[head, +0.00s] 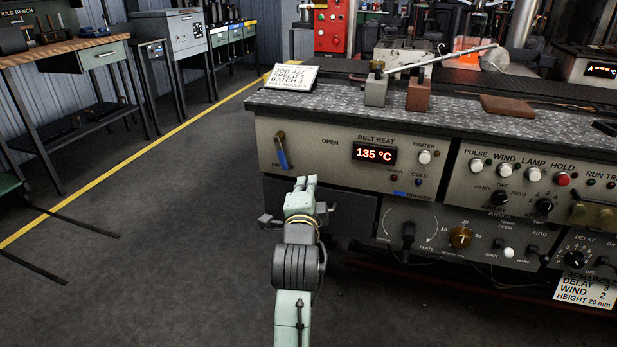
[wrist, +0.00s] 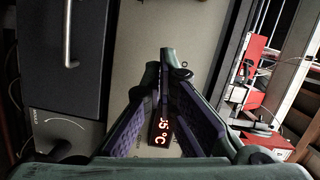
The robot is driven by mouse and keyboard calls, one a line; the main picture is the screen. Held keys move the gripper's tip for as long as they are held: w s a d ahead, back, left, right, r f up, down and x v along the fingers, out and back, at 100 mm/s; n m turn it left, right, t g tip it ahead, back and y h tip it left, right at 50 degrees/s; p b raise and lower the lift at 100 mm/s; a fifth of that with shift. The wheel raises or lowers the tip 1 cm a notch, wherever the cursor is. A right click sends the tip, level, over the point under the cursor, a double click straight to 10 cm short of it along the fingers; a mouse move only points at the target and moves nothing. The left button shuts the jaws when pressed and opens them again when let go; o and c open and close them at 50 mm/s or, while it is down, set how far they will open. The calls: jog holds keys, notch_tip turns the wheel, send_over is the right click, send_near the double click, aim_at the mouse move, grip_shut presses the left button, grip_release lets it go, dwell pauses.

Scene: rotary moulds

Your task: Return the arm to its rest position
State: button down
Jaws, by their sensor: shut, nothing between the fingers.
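My arm rises from the bottom of the head view, with its pale green wrist and dark grey joint in front of the machine's left end. My gripper (head: 306,182) is at the top of it, before the lower left of the control panel (head: 330,172). In the wrist view my gripper (wrist: 160,62) has its two dark fingers brought together at the tips, with nothing held. The red "135 °C" display (head: 374,153) is up and right of the gripper in the head view. Part of it shows between the fingers in the wrist view (wrist: 160,128).
A blue-handled lever (head: 281,152) is just above and left of my gripper. Knobs and switches fill the panel to the right. Blocks and a metal rod (head: 440,60) lie on the bench top. Open floor (head: 150,260) lies left, with a workbench (head: 60,52) beyond.

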jog(key=shift+s, duration=0.6)
jog(key=shift+a, duration=0.1)
